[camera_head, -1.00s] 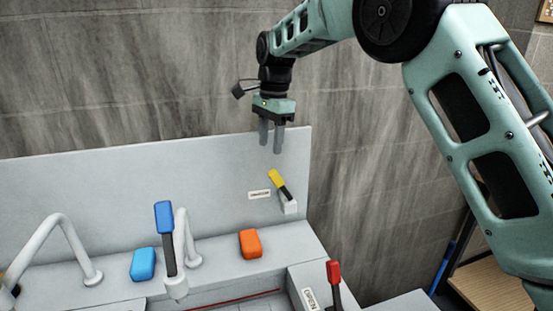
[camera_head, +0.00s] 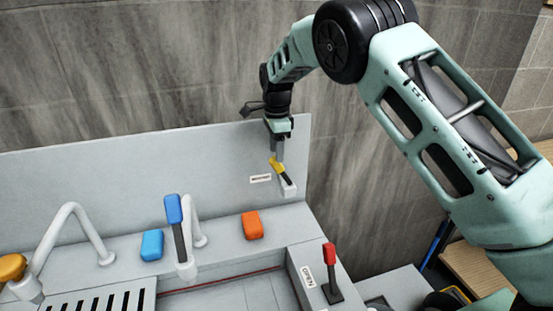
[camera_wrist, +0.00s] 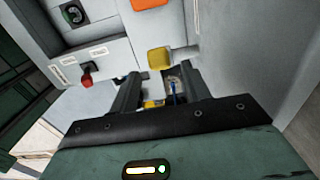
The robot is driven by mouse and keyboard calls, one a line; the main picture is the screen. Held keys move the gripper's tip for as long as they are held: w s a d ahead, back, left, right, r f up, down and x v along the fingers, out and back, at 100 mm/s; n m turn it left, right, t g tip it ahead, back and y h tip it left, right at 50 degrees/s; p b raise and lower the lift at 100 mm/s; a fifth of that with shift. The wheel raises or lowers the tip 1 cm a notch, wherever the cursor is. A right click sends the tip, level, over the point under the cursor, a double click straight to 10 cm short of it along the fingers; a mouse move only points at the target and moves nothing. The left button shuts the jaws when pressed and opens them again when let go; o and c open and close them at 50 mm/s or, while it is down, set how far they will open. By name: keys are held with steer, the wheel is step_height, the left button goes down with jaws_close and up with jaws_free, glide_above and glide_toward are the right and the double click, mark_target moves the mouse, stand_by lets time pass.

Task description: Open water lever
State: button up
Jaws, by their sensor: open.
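The yellow-handled lever (camera_head: 277,167) has a black stem and a white base on the upright back panel, beside a small label (camera_head: 260,178) too small to read. My gripper (camera_head: 279,156) points down, open, with its fingers at the top of the yellow handle. Whether they touch it is unclear, and the fingers partly hide the handle. In the wrist view, the yellow handle (camera_wrist: 160,58) shows just past the tips of my open gripper (camera_wrist: 154,82). A blue-handled faucet lever (camera_head: 174,210) stands upright by the sink. A red-handled lever (camera_head: 329,256) stands at right with its own label.
An orange block (camera_head: 252,225) and a blue block (camera_head: 152,245) rest on the counter ledge. White curved spouts (camera_head: 72,210) rise from it. The sink basin (camera_head: 230,297) is in front. A stone wall is behind the panel.

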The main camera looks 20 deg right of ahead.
mark_target(281, 171)
steer(key=shift+f+p, duration=0.8)
steer(key=shift+f, duration=1.95)
jaws_close()
